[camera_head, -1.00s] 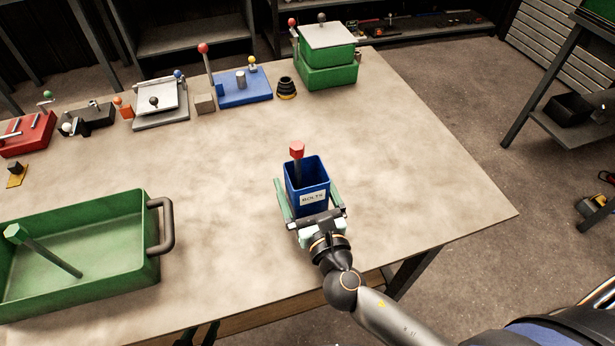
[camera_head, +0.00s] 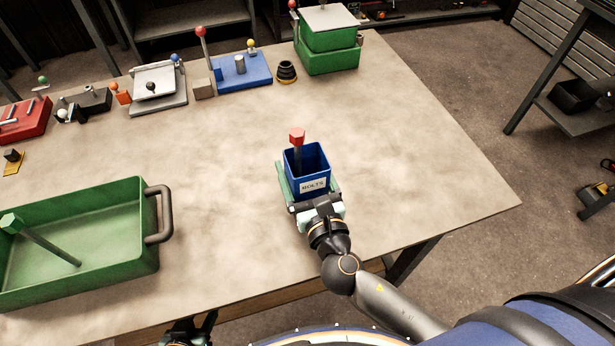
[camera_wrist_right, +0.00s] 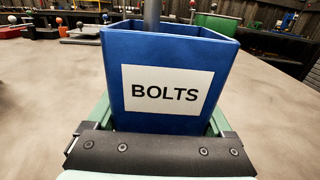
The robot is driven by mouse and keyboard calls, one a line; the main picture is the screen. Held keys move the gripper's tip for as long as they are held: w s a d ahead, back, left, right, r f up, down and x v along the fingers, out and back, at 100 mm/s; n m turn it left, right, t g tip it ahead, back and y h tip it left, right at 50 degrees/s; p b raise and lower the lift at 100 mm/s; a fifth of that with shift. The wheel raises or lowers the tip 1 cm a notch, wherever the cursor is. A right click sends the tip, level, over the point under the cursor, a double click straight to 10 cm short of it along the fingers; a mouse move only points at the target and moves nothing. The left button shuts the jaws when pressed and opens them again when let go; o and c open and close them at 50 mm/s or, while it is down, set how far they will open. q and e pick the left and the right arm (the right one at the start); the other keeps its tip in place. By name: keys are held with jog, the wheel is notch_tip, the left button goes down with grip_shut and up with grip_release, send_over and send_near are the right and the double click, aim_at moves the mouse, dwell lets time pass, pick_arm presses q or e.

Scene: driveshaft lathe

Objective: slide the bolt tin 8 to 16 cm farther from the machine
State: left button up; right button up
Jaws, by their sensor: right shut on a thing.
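The bolt tin (camera_head: 314,185) is an open blue square box with a white BOLTS label. It stands upright on the bench top, right of the green tray. A grey rod with a red head (camera_head: 297,137) sticks up from it. My right gripper (camera_head: 306,182) is shut on the tin from the near side, its greenish fingers along the tin's two sides. In the right wrist view the tin (camera_wrist_right: 170,118) fills the middle, label facing the camera. My left gripper (camera_head: 190,329) shows partly at the bottom edge, below the bench front; its jaws are unclear.
A green tray (camera_head: 105,205) with a dark handle and a rod inside lies at the left. Several small fixtures, a blue block (camera_head: 243,72) and stacked green boxes (camera_head: 330,60) line the bench's far side. The bench top (camera_head: 420,165) around the tin is mostly clear.

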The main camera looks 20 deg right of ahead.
jog(key=shift+c, duration=0.6)
jog(key=shift+w+p, duration=0.55)
jog(key=shift+w, duration=5.5)
jog(key=o, duration=1)
jog(key=shift+c, duration=0.2)
